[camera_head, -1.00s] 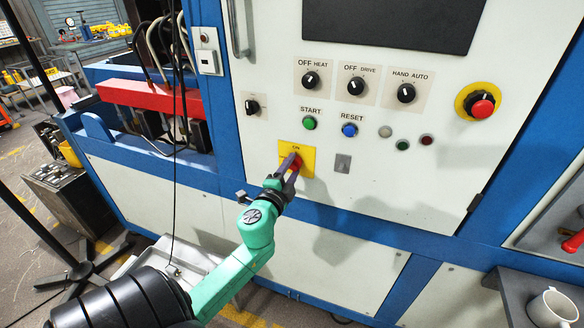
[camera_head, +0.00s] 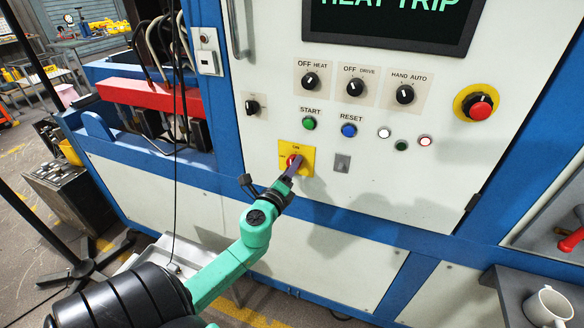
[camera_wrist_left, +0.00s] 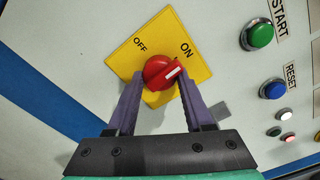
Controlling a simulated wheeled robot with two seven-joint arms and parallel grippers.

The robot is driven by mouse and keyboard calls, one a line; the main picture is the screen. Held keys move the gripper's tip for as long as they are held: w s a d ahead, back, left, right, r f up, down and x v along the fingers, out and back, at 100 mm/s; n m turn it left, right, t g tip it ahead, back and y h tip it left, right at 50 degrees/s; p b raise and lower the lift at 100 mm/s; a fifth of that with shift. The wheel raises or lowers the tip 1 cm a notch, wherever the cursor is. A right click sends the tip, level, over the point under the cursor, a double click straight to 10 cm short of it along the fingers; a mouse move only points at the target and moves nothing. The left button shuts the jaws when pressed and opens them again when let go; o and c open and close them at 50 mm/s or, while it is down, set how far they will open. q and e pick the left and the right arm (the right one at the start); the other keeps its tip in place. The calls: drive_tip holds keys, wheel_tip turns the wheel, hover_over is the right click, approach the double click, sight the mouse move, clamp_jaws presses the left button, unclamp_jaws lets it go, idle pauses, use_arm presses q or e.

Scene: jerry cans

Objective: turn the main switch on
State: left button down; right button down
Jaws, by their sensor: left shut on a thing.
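The main switch is a red rotary knob (camera_wrist_left: 158,70) on a yellow plate (camera_head: 309,154) marked OFF and ON. In the left wrist view its white mark points toward the ON side. My left gripper (camera_head: 292,169) is at the knob in the head view, its fingers partly covering it. In the left wrist view the purple fingers of my left gripper (camera_wrist_left: 160,82) are on both sides of the knob, shut on it. My right gripper is not in view.
The screen (camera_head: 390,18) above reads "HEAT TRIP". A white lamp (camera_head: 384,133) and a red lamp (camera_head: 425,141) are lit. START (camera_head: 309,123) and RESET (camera_head: 349,130) buttons sit above the switch. A red emergency button (camera_head: 480,106) and a mug (camera_head: 548,308) are at right.

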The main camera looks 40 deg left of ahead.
use_arm(q)
drive_tip(key=shift+a+r, duration=0.1)
idle(0.5)
drive_tip(key=shift+c, duration=1.4)
unclamp_jaws()
drive_tip(key=b+v, duration=0.5)
drive_tip(key=v, duration=0.9)
drive_tip(key=shift+s+b, duration=0.3)
drive_tip(key=shift+b, duration=0.05)
